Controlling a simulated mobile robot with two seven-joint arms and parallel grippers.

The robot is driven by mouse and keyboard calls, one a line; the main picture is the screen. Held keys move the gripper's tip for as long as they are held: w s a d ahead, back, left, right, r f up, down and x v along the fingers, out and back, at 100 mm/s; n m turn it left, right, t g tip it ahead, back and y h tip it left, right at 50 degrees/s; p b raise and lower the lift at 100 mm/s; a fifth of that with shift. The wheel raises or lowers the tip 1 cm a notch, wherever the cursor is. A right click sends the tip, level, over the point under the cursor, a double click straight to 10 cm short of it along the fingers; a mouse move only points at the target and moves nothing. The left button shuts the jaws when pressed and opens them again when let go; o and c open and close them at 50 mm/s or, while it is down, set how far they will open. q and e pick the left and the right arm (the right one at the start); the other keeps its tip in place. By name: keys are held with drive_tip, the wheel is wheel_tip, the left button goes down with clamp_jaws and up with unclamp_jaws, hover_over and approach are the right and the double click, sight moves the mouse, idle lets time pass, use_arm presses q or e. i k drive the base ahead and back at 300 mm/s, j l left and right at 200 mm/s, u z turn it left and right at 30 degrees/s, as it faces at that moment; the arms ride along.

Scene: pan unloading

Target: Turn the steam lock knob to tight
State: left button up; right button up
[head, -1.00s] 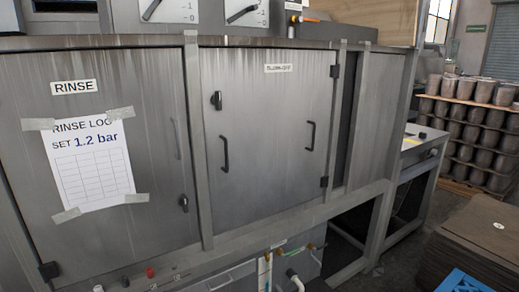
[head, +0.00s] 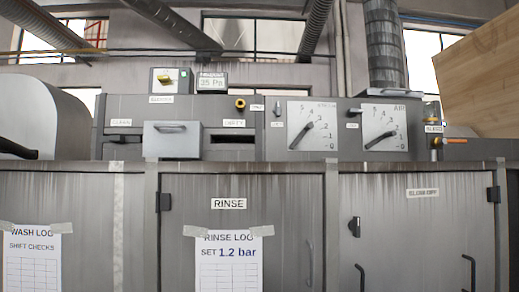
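No knob has a label I can read as steam lock. A yellow knob (head: 164,77) sits on a small box on top of the machine in the head view, its label blurred. A brass-yellow round knob (head: 240,104) is on the upper panel, beside a small unreadable label. A fitting with an orange part (head: 436,142) stands at the panel's right end. A black latch (head: 355,226) is on the right door. I cannot tell which of these is the steam lock knob or how it is set. Neither gripper is in view.
Two dial gauges (head: 313,126) (head: 385,128) are on the upper panel. A display (head: 211,83) reads 35 Pa. A drawer-like box (head: 171,140) juts out with a handle. The rinse door (head: 282,235) carries a paper log (head: 228,262). A wooden board (head: 485,75) is at upper right.

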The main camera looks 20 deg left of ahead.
sight(277, 110)
drive_tip(key=u, duration=1.15)
drive_tip(key=i+z, duration=0.1)
drive_tip(key=z, duration=0.65)
drive_tip(key=i+j+z, duration=0.2)
drive_tip(key=j, duration=0.25)
drive_tip(key=i+j+z, duration=0.2)
drive_tip(key=j, duration=0.25)
drive_tip(key=j+z, duration=0.15)
drive_tip(key=j, duration=0.35)
drive_tip(key=i+j+z, duration=0.2)
drive_tip(key=j, duration=0.3)
drive_tip(key=j+z, duration=0.2)
drive_tip(key=j, duration=0.3)
drive_tip(key=i+l, duration=0.2)
drive_tip(key=l, duration=0.15)
drive_tip(key=i+l, duration=0.4)
drive_tip(key=l, duration=0.15)
drive_tip(key=i+l+u, duration=0.15)
drive_tip(key=i+l, duration=0.15)
drive_tip(key=l, duration=0.35)
drive_tip(key=i+l+u, duration=0.1)
drive_tip(key=l, duration=0.2)
drive_tip(key=i+l+u, duration=0.1)
drive_tip(key=l, duration=0.25)
drive_tip(key=i+u, duration=0.1)
drive_tip(key=u, duration=1.6)
